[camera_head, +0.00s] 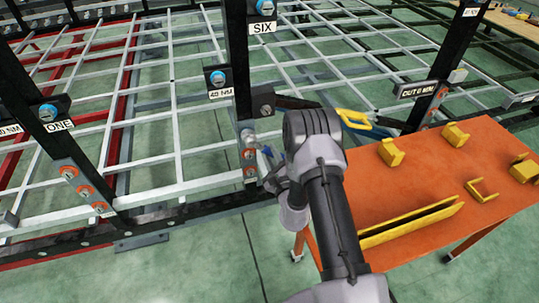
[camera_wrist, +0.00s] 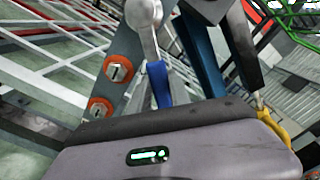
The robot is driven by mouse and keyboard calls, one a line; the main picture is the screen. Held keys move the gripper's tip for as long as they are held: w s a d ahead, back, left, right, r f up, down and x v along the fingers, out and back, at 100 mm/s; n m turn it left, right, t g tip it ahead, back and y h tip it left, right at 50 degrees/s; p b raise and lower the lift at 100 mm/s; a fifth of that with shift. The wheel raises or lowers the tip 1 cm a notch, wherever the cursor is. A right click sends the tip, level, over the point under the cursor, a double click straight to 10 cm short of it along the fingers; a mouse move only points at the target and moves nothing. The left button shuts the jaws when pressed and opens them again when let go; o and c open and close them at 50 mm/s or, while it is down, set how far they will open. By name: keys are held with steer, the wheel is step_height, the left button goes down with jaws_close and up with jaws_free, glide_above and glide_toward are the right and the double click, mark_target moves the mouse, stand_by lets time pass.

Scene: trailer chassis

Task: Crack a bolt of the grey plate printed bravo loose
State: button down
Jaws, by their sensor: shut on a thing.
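The grey plate (camera_head: 243,128) with orange-ringed bolts stands on a dark post left of my arm. The plate (camera_wrist: 121,48) also shows in the wrist view, with two bolts visible, an upper one (camera_wrist: 117,70) and a lower one (camera_wrist: 100,107). No print on it is readable. My gripper (camera_head: 271,180) is close to the plate, shut on a wrench-like tool (camera_wrist: 158,82) with a blue shaft and a silver head. The tool's head overlaps the plate's upper end. I cannot tell whether it sits on a bolt there. The fingertips are hidden.
Another grey plate (camera_head: 66,160) with several orange-ringed bolts is at the left, by the ONE label (camera_head: 60,125). An orange table (camera_head: 420,190) with yellow brackets stands at the right. A yellow-handled thing (camera_head: 355,121) is near its far edge. White and dark rails fill the back.

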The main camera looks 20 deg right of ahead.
steer(key=shift+a, duration=0.1)
stand_by(0.3)
steer(key=shift+a+f+m, duration=0.1)
steer(key=shift+f+m, duration=0.05)
steer(key=shift+m, duration=0.15)
steer(key=s+b, duration=0.1)
steer(key=s, duration=0.5)
steer(key=shift+b, duration=0.35)
